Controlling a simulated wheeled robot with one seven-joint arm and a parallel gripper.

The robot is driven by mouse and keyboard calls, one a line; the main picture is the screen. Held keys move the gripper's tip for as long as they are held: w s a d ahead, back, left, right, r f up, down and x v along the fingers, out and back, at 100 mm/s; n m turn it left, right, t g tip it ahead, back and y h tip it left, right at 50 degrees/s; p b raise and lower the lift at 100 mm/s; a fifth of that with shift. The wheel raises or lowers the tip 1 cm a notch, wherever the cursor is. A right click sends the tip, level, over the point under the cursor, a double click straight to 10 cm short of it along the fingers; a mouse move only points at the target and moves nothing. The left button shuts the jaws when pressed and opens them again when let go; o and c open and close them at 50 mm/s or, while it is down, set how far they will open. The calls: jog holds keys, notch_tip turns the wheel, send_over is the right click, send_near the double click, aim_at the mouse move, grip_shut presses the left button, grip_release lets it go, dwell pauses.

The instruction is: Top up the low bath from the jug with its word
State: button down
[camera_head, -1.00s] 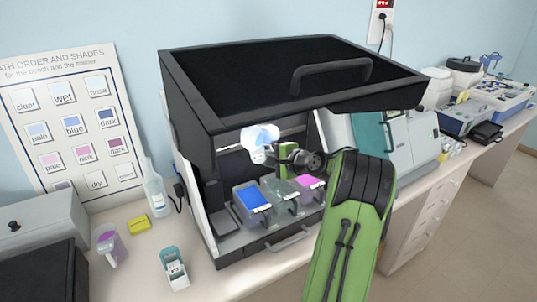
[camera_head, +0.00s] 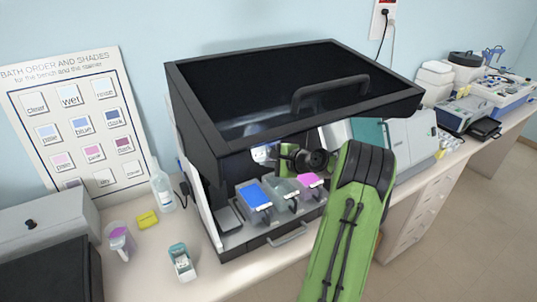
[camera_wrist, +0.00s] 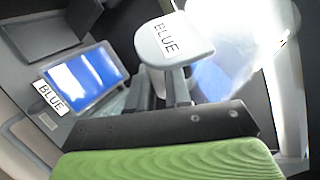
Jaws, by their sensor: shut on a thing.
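My gripper (camera_head: 282,156) is shut on the handle of a clear jug (camera_wrist: 240,60), which has a tag reading BLUE (camera_wrist: 172,40) and some blue liquid inside. In the head view the jug (camera_head: 263,153) is mostly hidden behind the hood edge; its tilt is unclear. The blue bath (camera_head: 255,197), also labelled BLUE, shows in the wrist view (camera_wrist: 88,78) to the left of the jug. A greyish clear bath (camera_head: 283,188) and a pink bath (camera_head: 309,181) stand to its right. My gripper is above the baths. I cannot compare their levels.

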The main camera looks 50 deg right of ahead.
jog(key=shift+s+a+r+m+y+p, duration=0.1)
jog(key=shift+a+r+m+y+p, duration=0.55)
jog(key=shift+p, duration=2)
jog(key=shift+f, duration=0.1)
jog(key=shift+f+g, duration=0.15)
jog(key=shift+g, duration=0.15)
jog(key=shift+s+a+f+m+g+y, duration=0.15)
jog(key=shift+s+a+m+y, duration=0.15)
jog(key=shift+a+m+y, duration=1)
jog(key=shift+s+a+m+g+y, duration=0.2)
jog(key=shift+a+m+y, duration=0.6)
jog(key=shift+m, duration=0.75)
